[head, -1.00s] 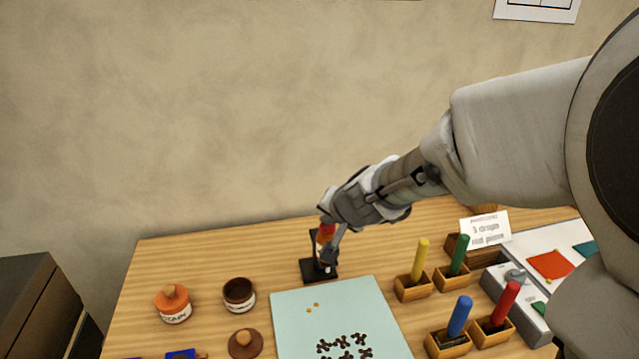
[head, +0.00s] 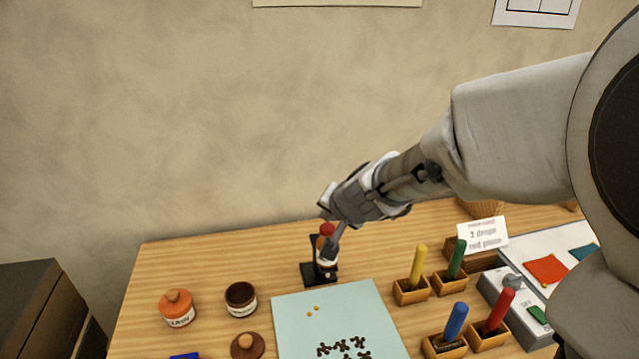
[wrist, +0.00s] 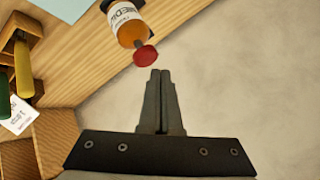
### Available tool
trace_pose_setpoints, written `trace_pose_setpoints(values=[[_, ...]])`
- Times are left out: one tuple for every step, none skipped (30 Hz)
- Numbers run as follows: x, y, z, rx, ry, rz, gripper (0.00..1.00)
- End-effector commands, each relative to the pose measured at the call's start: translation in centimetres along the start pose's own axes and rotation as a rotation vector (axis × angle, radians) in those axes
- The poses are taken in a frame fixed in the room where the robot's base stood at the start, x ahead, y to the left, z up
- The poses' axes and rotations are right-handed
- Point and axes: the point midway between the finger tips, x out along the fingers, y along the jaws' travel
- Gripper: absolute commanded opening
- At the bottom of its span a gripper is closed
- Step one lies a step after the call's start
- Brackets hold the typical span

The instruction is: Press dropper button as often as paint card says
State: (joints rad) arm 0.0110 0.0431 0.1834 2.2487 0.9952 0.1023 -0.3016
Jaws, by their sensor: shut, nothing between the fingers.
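The dropper bottle (head: 327,256) stands in a black stand (head: 320,279) at the back of the table, with a red button (head: 327,229) on top. The wrist view shows its orange and white labelled body (wrist: 127,22) and the red button (wrist: 146,55). My gripper (wrist: 160,73) is shut and empty. Its fingertips are close to the button, and in the wrist view a small gap shows between them. The paint card (head: 482,235) stands at the back right; it reads "drops" and "red piece", but its number is too blurred to be sure of.
A pale sheet (head: 290,325) in front of the dropper bears two small orange spots (head: 313,311) and dark pieces. Wooden holders with coloured sticks (head: 417,270) stand right of it. Jars (head: 241,299) stand at left. A grey box (head: 510,300) is at right.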

Motion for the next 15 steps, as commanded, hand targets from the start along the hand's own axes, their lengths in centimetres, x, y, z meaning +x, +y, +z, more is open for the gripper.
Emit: trace_pose_setpoints(values=[[0.0,0.0,0.0,0.000,0.000,0.000,0.00],[0.0,0.0,0.0,0.000,0.001,0.000,0.00],[-0.1,-0.1,-0.1,0.000,0.001,0.000,0.00],[-0.1,-0.1,-0.1,0.000,0.001,0.000,0.00],[-0.2,-0.2,-0.2,0.000,0.001,0.000,0.00],[-0.4,-0.3,-0.3,0.000,0.001,0.000,0.00],[-0.6,-0.4,-0.5,0.000,0.001,-0.001,0.00],[-0.8,-0.6,-0.6,-0.001,0.001,-0.001,0.00],[-1.1,-0.8,-0.8,-0.001,0.001,-0.001,0.00],[-1.3,-1.0,-1.0,-0.001,0.001,-0.001,0.00],[-1.5,-1.1,-1.1,-0.001,0.001,-0.001,0.00],[-1.9,-1.4,-1.4,-0.001,0.001,0.000,0.00],[-2.1,-1.5,-1.5,0.000,0.001,0.000,0.00],[-2.3,-1.7,-1.7,0.000,0.001,0.000,0.00],[-2.5,-1.9,-1.9,0.000,0.001,0.000,0.00]])
